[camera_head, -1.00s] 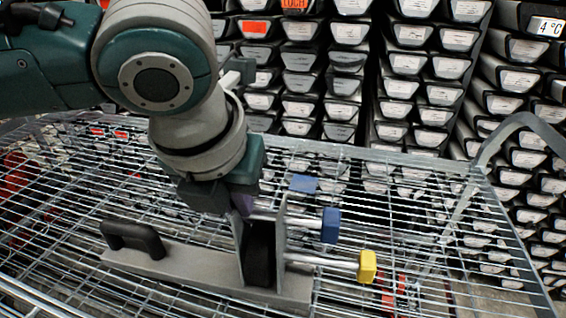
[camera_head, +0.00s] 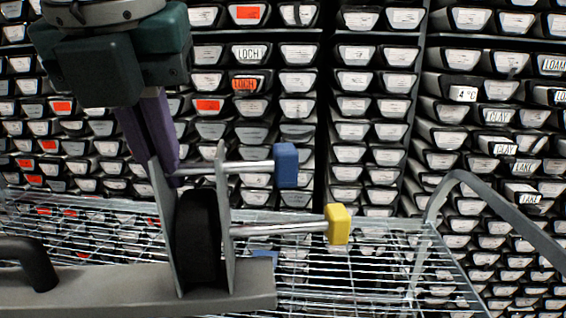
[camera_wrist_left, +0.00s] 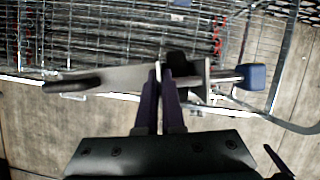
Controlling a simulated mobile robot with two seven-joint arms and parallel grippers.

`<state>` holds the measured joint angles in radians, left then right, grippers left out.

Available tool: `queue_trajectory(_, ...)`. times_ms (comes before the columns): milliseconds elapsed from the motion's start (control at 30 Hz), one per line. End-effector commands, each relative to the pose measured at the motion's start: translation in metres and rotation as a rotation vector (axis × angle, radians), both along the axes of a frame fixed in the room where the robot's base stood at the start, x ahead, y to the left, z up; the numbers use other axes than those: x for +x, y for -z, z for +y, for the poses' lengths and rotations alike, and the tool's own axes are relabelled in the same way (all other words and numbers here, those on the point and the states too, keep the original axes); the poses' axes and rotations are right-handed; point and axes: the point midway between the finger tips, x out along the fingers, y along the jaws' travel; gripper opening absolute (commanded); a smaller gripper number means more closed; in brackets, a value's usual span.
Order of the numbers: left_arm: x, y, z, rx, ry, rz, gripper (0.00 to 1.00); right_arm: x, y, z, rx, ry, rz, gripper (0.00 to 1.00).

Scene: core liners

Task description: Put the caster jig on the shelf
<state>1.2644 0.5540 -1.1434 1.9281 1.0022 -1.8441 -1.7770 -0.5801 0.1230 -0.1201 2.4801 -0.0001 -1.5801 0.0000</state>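The caster jig (camera_head: 128,288) is a grey bar with a black handle, two upright plates around a black wheel, and rods with a blue and a yellow knob. My left gripper (camera_head: 165,168) has its purple fingers shut on the left upright plate. The left wrist view also shows the fingers (camera_wrist_left: 160,90) on the jig (camera_wrist_left: 110,79). The jig appears held up at the near edge of a wire mesh surface (camera_head: 345,280), which may be the shelf. Any gap beneath the jig is hidden. My right gripper is not in view.
A grey curved rail (camera_head: 510,222) rises at the mesh's right side. Behind stand tall racks of labelled black core liners (camera_head: 370,105). The mesh right of the jig is empty. The wrist view shows bare floor (camera_wrist_left: 50,135) in front of the mesh.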

Motion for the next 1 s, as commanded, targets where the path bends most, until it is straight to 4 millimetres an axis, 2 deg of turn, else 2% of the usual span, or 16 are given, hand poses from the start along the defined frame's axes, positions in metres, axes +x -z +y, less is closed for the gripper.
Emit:
queue_trajectory(167,-0.007,-0.004,0.005,0.005,-0.287,-0.004,0.00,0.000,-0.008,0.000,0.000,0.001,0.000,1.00)
queue_trajectory(567,-0.027,-0.013,0.022,0.006,-1.097,-0.003,0.00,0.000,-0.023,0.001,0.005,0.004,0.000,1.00)
queue_trajectory(1000,-0.047,-0.040,0.037,0.002,-2.049,0.002,0.00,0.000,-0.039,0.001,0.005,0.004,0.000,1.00)
